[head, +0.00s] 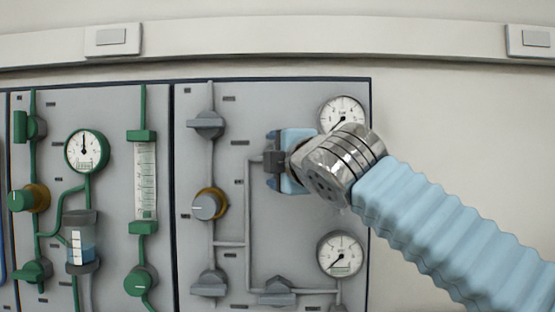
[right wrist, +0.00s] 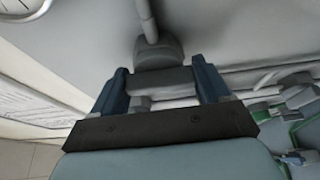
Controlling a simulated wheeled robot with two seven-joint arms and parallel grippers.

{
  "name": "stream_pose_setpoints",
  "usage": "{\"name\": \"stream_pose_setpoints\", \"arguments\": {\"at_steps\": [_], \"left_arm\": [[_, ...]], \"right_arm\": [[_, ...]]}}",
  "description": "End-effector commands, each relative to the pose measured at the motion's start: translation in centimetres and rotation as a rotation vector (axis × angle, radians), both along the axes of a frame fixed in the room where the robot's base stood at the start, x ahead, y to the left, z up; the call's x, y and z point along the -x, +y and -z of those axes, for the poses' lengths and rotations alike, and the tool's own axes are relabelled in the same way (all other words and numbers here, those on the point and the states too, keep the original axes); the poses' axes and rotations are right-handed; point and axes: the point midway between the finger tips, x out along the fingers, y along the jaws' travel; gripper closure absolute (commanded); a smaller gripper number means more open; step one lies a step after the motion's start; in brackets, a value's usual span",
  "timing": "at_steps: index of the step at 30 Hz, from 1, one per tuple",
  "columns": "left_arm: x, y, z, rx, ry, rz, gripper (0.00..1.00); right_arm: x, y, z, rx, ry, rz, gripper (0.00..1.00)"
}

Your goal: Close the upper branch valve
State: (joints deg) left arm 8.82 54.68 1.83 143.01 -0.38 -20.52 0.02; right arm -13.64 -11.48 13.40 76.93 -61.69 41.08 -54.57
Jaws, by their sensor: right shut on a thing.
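The upper branch valve (head: 272,162) is a dark grey valve on the right half of the grey panel, at the top of a branch pipe. My right gripper (head: 274,160) comes in from the right and is shut on its handle, one blue finger above and one below in the head view. In the right wrist view, the valve's round body (right wrist: 156,53) stands just past the fingertips, and the handle bar (right wrist: 160,78) lies between the two fingers (right wrist: 162,80). Part of the valve is hidden by the gripper in the head view. My left gripper is not in view.
A pressure gauge (head: 342,113) sits close above my right wrist, and another gauge (head: 340,254) below it. A lower branch valve (head: 278,292) and several grey valves stand left and below. A green-piped panel (head: 110,270) lies further left. The wall right of the panel is bare.

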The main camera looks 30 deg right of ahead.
Motion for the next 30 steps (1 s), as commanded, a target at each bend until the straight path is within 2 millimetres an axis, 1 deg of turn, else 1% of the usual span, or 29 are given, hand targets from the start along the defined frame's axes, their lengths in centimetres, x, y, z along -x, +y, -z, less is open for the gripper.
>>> {"name": "stream_pose_setpoints", "arguments": {"at_steps": [13,14,15,17,18,26,29,30], "left_arm": [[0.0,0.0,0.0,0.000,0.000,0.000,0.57],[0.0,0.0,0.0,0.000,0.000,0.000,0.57],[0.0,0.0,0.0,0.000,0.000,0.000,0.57],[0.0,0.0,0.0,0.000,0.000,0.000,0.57],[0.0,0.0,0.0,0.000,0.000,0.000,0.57],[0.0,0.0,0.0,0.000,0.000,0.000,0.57],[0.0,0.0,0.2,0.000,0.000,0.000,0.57],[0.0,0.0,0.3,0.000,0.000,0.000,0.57]], "right_arm": [[-0.1,0.1,0.1,0.009,0.008,-0.002,0.54],[-0.1,0.1,0.1,0.009,0.008,-0.002,0.21],[-0.1,0.1,0.1,0.009,0.008,-0.002,0.14],[-0.1,0.1,0.1,0.008,0.006,-0.002,0.05],[-0.1,0.1,0.1,0.008,0.006,-0.001,0.02],[0.0,0.1,0.1,0.007,0.005,0.000,0.02],[0.7,0.1,0.1,0.007,0.004,0.000,0.02],[1.2,0.2,0.1,0.007,0.004,-0.001,0.02]]}}
